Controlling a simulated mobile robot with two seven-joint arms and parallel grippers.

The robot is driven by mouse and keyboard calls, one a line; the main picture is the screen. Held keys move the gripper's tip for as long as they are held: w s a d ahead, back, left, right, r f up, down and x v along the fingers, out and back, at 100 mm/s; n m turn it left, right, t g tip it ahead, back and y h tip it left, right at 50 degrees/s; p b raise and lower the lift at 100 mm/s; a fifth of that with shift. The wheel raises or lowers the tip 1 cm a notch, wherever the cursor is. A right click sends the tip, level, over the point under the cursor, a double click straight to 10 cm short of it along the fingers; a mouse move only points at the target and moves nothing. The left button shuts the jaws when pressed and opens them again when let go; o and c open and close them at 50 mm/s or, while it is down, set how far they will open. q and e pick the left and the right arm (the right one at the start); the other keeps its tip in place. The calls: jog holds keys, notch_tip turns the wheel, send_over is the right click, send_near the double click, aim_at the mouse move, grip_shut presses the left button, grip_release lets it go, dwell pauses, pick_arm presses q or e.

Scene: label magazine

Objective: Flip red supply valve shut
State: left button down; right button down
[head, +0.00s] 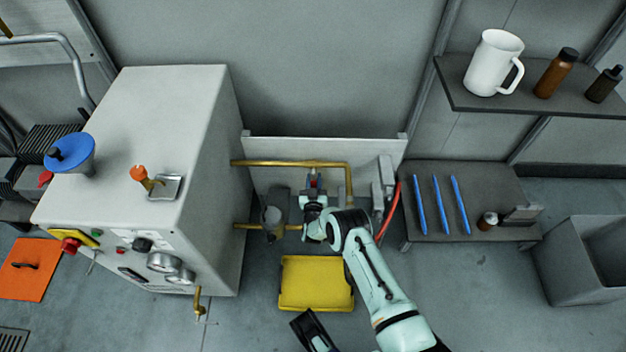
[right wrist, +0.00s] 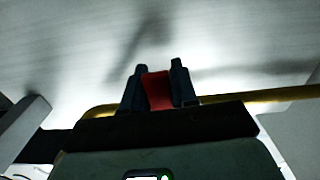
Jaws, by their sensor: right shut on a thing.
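The red valve handle (right wrist: 158,92) shows in the right wrist view as a red piece between the two dark fingers of my right gripper (right wrist: 160,80). The gripper is shut on it. In the head view my right gripper (head: 313,186) is at the brass pipe (head: 300,163) in front of the pale back panel, with a small bit of red at its tips. The gripper and wrist hide most of the valve body, and I cannot tell the handle's exact angle.
A large grey cabinet (head: 165,105) stands close on the left. A yellow bin (head: 316,284) lies on the floor below my right wrist. A red hose (head: 389,212) hangs just right of the pipe. A low shelf (head: 480,180) with blue rods is further right.

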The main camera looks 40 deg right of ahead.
jog(key=shift+w+a+m, duration=0.15)
jog(key=shift+a+m, duration=0.05)
jog(key=shift+m, duration=0.1)
dwell(0.4)
jog(key=c, duration=1)
grip_release()
jog(key=shift+o, duration=0.2)
